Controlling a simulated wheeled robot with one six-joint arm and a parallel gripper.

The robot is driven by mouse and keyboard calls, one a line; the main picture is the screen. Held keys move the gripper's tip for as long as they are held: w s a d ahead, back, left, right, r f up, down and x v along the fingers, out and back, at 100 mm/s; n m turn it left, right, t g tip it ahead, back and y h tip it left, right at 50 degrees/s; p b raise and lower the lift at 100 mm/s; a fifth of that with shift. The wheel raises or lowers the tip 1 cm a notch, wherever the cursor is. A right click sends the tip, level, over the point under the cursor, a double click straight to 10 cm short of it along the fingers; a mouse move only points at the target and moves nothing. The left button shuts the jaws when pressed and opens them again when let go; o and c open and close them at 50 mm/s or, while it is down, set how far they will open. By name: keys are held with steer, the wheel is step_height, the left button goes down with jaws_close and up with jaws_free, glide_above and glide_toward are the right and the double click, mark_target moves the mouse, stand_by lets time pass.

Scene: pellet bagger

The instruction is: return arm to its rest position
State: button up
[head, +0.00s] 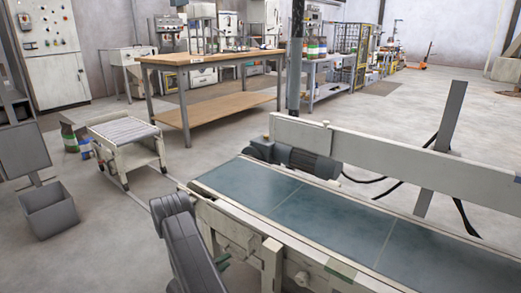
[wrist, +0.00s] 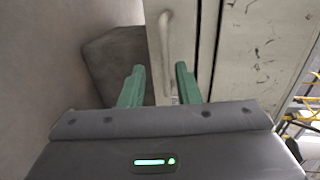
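My gripper (wrist: 159,84) shows in the wrist view with two green fingers standing apart. It is open, and nothing shows between the fingers. Beyond them is a pale panel with a curved handle (wrist: 168,50). I cannot tell whether the fingers touch the handle.
A conveyor with a blue-green belt (head: 333,218) fills the lower right, its motor (head: 295,160) behind. A roller cart (head: 125,132) and grey bin (head: 48,208) stand left. A wooden workbench (head: 215,57) stands behind.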

steer(key=p+v, duration=0.5)
steer(key=v, duration=0.9)
steer(key=s+d+t+h, duration=0.1)
steer(key=d+t, duration=0.1)
steer(key=d, duration=0.8)
steer(key=shift+s+d+b, duration=0.25)
steer(key=shift+s+b, duration=0.05)
steer(key=shift+b, duration=0.05)
steer(key=shift+r+h, duration=0.1)
steer(key=shift+h, duration=0.2)
